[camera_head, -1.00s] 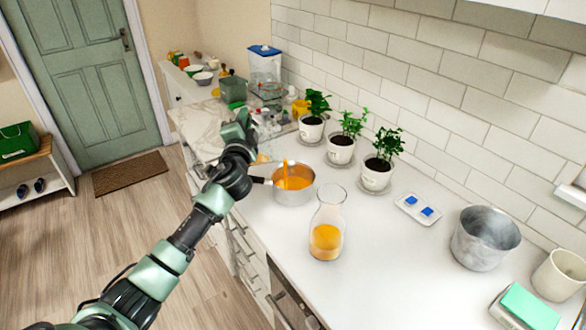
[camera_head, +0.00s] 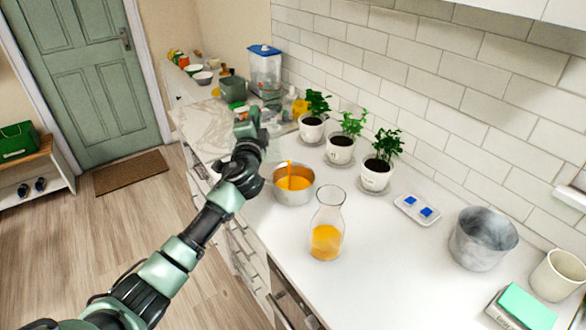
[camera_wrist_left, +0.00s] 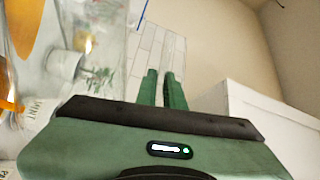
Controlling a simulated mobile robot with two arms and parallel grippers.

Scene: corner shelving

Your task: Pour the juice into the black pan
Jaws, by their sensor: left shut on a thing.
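My left gripper (camera_head: 247,118) is over the counter, left of and beyond a steel saucepan (camera_head: 294,198). Its fingers are close together in the left wrist view (camera_wrist_left: 163,80), and what they hold cannot be made out. The saucepan has orange contents, and a thin upright orange strip (camera_head: 289,174) rises from it; I cannot tell whether it is a stream or a utensil. My arm hides its dark handle. A glass carafe (camera_head: 326,238), partly filled with orange juice, stands upright in front of it. I see no clearly black pan. My right gripper is not in view.
Several potted plants (camera_head: 375,177) line the tiled wall. A white tray with blue pieces (camera_head: 418,209), a metal pot (camera_head: 482,240) and a cream mug (camera_head: 558,274) stand to the right. The counter (camera_head: 395,275) right of the carafe is clear.

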